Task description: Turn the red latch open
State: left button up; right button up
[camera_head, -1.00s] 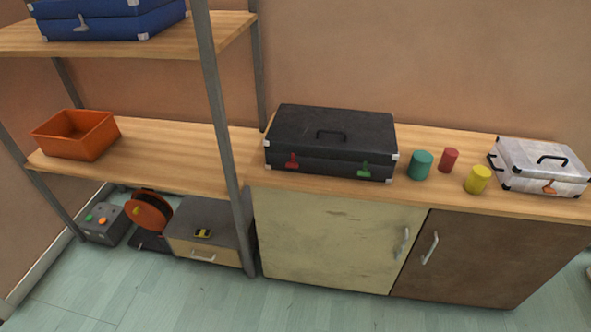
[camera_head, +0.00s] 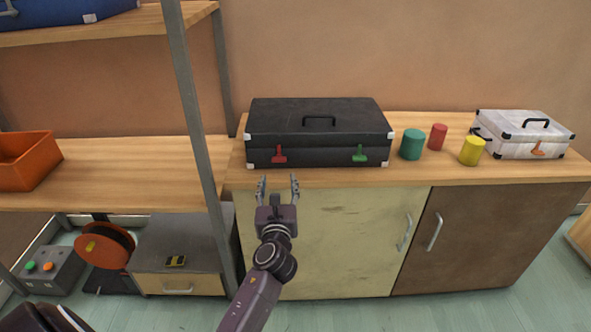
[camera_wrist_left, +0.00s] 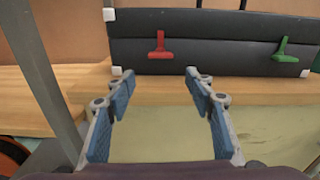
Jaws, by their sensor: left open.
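The red latch (camera_head: 279,154) is on the front of the black case (camera_head: 318,116), near its left end. It also shows in the left wrist view (camera_wrist_left: 160,46), with a short bar at the bottom and its stem pointing up. A green latch (camera_head: 360,153) is on the same front, further right; it shows in the left wrist view (camera_wrist_left: 283,49) too. My left gripper (camera_head: 278,180) is open and empty, in front of the counter edge, apart from the red latch and below it in the picture. My right gripper is not in view.
A grey shelf post (camera_head: 196,110) stands close on the left. Green (camera_head: 412,144), red (camera_head: 438,137) and yellow (camera_head: 471,151) cylinders and a white case (camera_head: 522,136) stand right of the black case. The counter's front strip (camera_head: 330,177) is bare.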

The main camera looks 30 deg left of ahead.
aim_at(279, 159)
pick_arm(q)
jog(key=shift+m, duration=0.4)
jog(key=x, duration=0.2)
jog(key=r+x, duration=0.1)
jog(key=x, duration=0.1)
jog(key=b+x, duration=0.1)
jog(key=x, duration=0.2)
jog(key=shift+w+r, duration=0.15)
jog(key=shift+w+a, duration=0.25)
jog(key=shift+w, duration=0.1)
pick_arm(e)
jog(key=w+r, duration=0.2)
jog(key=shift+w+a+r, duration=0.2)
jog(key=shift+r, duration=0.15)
pick_arm(q)
jog(key=shift+c, duration=0.3)
jog(key=c, duration=1.1)
